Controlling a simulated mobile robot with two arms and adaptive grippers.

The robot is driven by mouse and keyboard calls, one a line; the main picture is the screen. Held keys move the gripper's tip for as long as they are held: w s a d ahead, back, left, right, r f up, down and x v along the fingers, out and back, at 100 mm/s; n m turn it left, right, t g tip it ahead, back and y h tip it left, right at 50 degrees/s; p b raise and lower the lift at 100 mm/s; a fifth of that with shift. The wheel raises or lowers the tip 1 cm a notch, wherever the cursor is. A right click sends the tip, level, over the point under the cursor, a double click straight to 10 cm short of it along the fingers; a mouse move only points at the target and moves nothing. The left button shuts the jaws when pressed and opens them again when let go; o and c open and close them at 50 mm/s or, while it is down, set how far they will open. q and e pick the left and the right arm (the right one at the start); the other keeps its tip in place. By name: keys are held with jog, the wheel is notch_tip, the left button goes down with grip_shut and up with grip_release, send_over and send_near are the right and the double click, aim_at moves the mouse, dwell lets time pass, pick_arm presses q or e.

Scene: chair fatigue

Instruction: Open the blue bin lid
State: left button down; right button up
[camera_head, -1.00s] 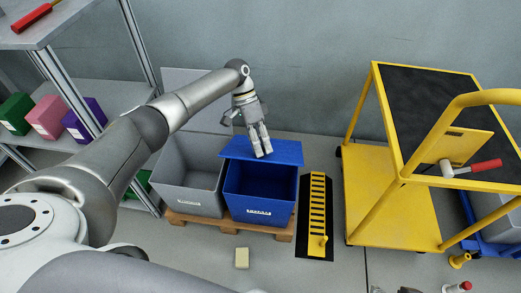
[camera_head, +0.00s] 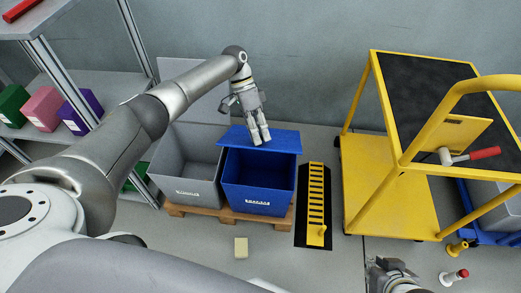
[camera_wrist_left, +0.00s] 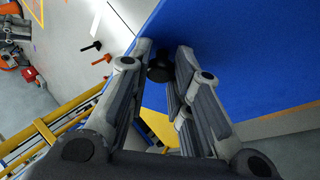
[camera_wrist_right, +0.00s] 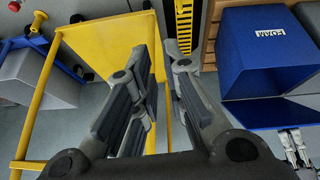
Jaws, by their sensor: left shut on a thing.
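The blue bin (camera_head: 258,187) stands on a wooden pallet, its label facing me. Its blue lid (camera_head: 280,142) lies across the bin's back part; it also shows in the left wrist view (camera_wrist_left: 245,60). How far the lid is raised is hard to tell. My left gripper (camera_head: 262,139) reaches down onto the lid. In the left wrist view its fingers are shut on a black knob (camera_wrist_left: 160,68) at the lid. My right gripper (camera_wrist_right: 160,60) is open and empty. In the head view only part of it (camera_head: 392,272) shows at the bottom edge, well right of the bin.
A grey bin (camera_head: 185,180) with a raised lid stands left of the blue bin. A yellow ramp piece (camera_head: 316,205) lies right of it. A yellow cart (camera_head: 385,195) stands further right. A shelf with coloured boxes (camera_head: 45,105) is at the left. A pale block (camera_head: 241,247) lies in front.

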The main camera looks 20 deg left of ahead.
jog(key=w+a+n, duration=0.1)
jog(key=a+n, duration=0.1)
jog(key=a, duration=0.1)
jog(key=w+a+f+n, duration=0.1)
jog(key=a+n, duration=0.1)
jog(key=a, duration=0.1)
jog(key=w+a+n, duration=0.1)
jog(key=a+n, duration=0.1)
jog(key=a, duration=0.1)
jog(key=shift+w+f, duration=0.2)
jog(key=shift+f, duration=0.2)
grip_shut()
jog(key=w+a+n+t+y, duration=0.3)
jog(key=a+n+t, duration=0.4)
jog(key=a+n, duration=1.95)
jog(key=w+n, duration=0.3)
jog(key=w, duration=0.8)
jog(key=shift+w+a+f, duration=0.25)
jog(key=shift+a+f, duration=0.05)
jog(key=shift+a, duration=0.15)
